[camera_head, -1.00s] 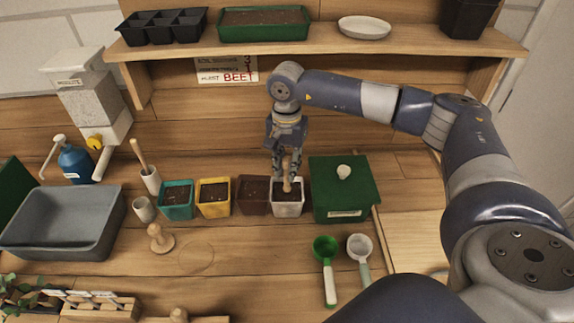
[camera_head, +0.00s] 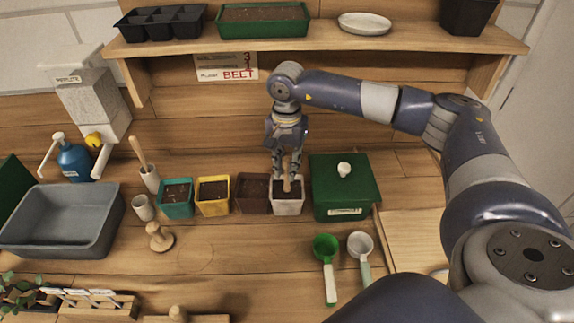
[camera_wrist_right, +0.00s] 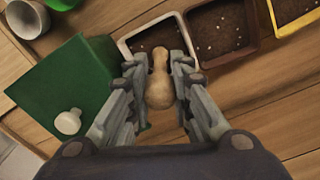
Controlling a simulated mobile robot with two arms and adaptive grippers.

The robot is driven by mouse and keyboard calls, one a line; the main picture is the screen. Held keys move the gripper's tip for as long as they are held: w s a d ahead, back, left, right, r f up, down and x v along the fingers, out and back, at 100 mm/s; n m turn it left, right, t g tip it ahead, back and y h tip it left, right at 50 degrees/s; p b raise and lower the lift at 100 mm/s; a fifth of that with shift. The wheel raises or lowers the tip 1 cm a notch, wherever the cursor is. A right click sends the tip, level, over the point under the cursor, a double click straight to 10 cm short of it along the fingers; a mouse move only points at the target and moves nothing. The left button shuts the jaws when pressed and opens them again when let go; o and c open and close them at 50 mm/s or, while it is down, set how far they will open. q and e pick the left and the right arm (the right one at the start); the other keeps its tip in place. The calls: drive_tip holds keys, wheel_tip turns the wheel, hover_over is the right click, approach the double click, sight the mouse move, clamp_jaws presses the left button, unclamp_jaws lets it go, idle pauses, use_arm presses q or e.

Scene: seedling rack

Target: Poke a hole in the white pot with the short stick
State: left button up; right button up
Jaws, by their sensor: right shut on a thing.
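The white pot (camera_head: 287,208) is filled with dark soil and stands at the right end of a row of pots. My right gripper (camera_head: 287,175) is above it, pointing down, shut on the short wooden stick (camera_head: 287,186). In the right wrist view the stick (camera_wrist_right: 160,90) sits between the fingers (camera_wrist_right: 160,80), its rounded end toward the camera, with the white pot (camera_wrist_right: 128,46) behind it. The stick's lower end is over or in the soil; I cannot tell how deep. My left gripper is not in view.
Brown (camera_head: 251,205), yellow (camera_head: 213,208) and teal (camera_head: 176,211) pots stand to the left. A green box with a lid (camera_head: 335,180) is close on the right. Green (camera_head: 327,270) and white (camera_head: 361,258) scoops lie in front. A wooden stamp-like tool (camera_head: 158,238) stands front left.

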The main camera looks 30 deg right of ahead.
sight(287, 185)
drive_tip(key=shift+f+b, duration=1.5)
drive_tip(key=shift+f, duration=0.25)
idle(1.1)
idle(0.4)
drive_tip(key=shift+r+p, duration=3.4)
drive_tip(key=shift+r, duration=2.5)
